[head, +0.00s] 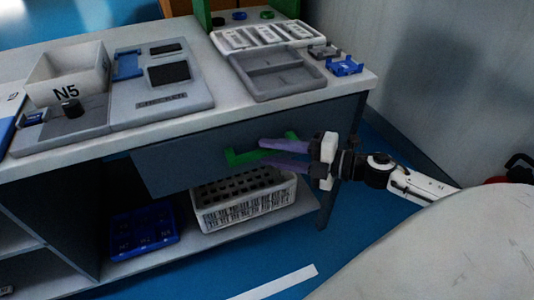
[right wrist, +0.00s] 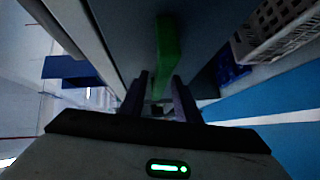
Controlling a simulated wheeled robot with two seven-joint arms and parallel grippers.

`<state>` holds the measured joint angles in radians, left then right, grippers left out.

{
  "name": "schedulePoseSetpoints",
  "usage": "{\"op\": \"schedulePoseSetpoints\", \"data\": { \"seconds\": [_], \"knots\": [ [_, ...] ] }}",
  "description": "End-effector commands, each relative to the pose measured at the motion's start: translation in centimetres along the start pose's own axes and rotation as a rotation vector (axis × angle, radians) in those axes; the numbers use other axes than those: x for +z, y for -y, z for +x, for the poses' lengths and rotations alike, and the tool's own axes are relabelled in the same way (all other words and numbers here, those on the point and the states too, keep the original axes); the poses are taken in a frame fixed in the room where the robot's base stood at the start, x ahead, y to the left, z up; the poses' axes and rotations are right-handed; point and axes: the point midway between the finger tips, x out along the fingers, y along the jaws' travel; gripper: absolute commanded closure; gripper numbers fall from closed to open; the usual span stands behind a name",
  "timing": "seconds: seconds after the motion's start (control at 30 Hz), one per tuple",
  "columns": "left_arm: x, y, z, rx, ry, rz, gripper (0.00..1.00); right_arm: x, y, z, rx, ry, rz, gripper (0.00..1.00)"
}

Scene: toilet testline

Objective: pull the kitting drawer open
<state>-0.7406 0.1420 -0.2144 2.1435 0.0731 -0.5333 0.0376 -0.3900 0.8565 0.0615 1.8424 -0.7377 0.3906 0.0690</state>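The kitting drawer (head: 185,160) is a dark grey front under the worktop and looks shut. Its green handle (head: 236,157) sticks out at the front, partly covered by my gripper. My right gripper (head: 262,149) comes in from the right with its purple fingers at the handle, one above the other. In the right wrist view the green handle (right wrist: 166,42) runs down between the two fingertips (right wrist: 160,78). A gap shows between the fingers, so they look open around the handle; contact is hard to tell. My left gripper is not in view.
A white basket (head: 245,205) and a blue tray (head: 143,232) stand on the lower shelf below the drawer. The worktop (head: 215,118) holds bins and trays, including a grey tray (head: 290,88). A table leg (head: 326,205) stands below my right gripper. Blue floor lies in front.

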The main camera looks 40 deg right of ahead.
Motion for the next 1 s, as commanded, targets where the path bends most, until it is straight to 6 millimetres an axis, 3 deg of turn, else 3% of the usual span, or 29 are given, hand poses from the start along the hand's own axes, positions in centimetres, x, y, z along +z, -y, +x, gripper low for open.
{"op": "schedulePoseSetpoints", "data": {
  "seconds": [0.2, 0.5, 0.7, 1.0],
  "knots": [
    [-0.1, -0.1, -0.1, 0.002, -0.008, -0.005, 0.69, 0.0, 0.0, 1.5, -0.001, 0.001, 0.000, 0.70],
    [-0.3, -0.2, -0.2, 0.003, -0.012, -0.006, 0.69, 0.0, 0.0, 1.7, -0.001, 0.001, 0.001, 0.70],
    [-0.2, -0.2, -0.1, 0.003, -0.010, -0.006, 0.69, 0.0, 0.0, 1.7, -0.001, 0.001, 0.001, 1.00],
    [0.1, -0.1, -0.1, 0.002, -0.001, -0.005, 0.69, -0.2, 0.0, 1.7, -0.001, -0.001, 0.001, 1.00]
  ]
}}
